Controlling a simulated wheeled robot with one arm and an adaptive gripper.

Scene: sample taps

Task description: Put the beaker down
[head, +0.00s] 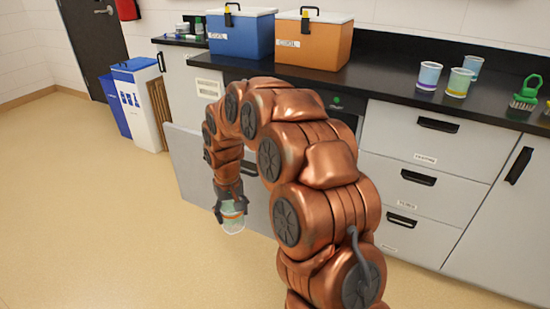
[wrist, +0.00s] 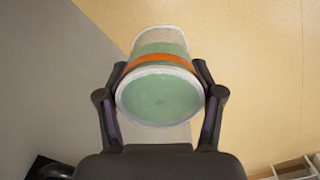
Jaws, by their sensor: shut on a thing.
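My gripper (head: 230,204) is shut on the beaker (head: 233,224), low in front of the counter's cabinets. The beaker is clear, with pale green contents and an orange band. In the wrist view the beaker (wrist: 158,97) sits between the two dark fingers of my gripper (wrist: 158,75), one on each side at the band. Its round rim faces the wrist camera. The fingers and my arm hide part of it in the head view. I cannot tell whether its base touches anything.
A grey panel (head: 187,165) stands out from the cabinets beside my arm. The dark counter (head: 390,92) holds a blue cooler (head: 240,38), an orange cooler (head: 312,42), several coloured cups and a green-handled brush (head: 526,92). Bins (head: 140,100) stand at the left. The beige floor (head: 90,220) is clear.

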